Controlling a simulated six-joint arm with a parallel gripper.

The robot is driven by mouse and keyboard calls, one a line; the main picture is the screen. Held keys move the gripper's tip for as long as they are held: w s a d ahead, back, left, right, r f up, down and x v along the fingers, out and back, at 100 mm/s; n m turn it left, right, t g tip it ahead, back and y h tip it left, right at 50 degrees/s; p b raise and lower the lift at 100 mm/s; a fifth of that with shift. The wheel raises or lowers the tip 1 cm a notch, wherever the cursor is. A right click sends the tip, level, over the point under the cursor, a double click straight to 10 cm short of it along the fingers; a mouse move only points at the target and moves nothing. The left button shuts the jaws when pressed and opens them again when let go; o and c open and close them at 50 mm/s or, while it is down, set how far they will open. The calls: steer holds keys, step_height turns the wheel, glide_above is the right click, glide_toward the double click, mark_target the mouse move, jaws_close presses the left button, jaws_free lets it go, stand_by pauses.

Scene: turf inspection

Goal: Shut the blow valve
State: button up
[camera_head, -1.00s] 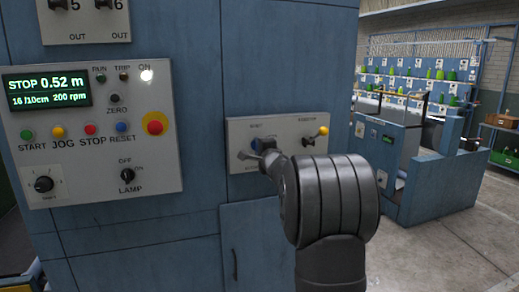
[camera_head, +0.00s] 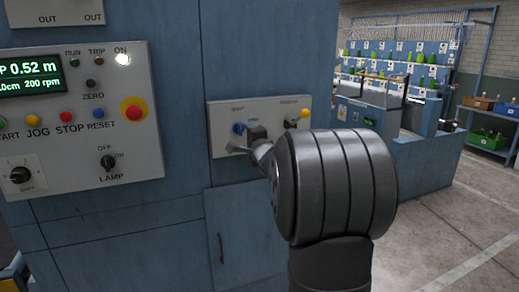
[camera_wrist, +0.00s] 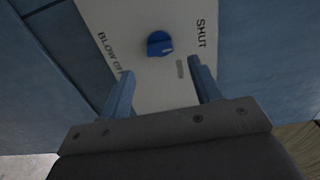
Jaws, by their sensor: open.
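The blow valve is a blue knob (camera_wrist: 159,43) on a pale plate (camera_wrist: 125,20) in the wrist view. Lettering reading "BLOW OF…" is on its left and "SHUT" on its right. The knob has a small pale mark at its lower right. I cannot tell its exact setting. In the head view the blue knob (camera_head: 239,127) is at the left of the small plate (camera_head: 222,112), partly behind my gripper. My gripper (camera_wrist: 162,70) is open and empty, its two blue-looking fingers apart, pointing at the plate. The knob lies beyond the fingertips, apparently untouched.
A yellow-tipped control (camera_head: 304,114) is on the same plate's right. A large control panel (camera_head: 140,160) with buttons, a red knob (camera_head: 133,110) and a display is to the left. A cabinet door (camera_head: 240,235) is below. Open floor (camera_head: 470,220) lies to the right.

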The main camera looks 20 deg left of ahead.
mark_target(241, 131)
steer(key=v, duration=1)
steer(key=shift+s+d, duration=0.25)
steer(key=shift+w, duration=0.1)
steer(key=x, duration=1.7)
steer(key=shift+w+a, duration=0.1)
steer(key=shift+a, duration=0.1)
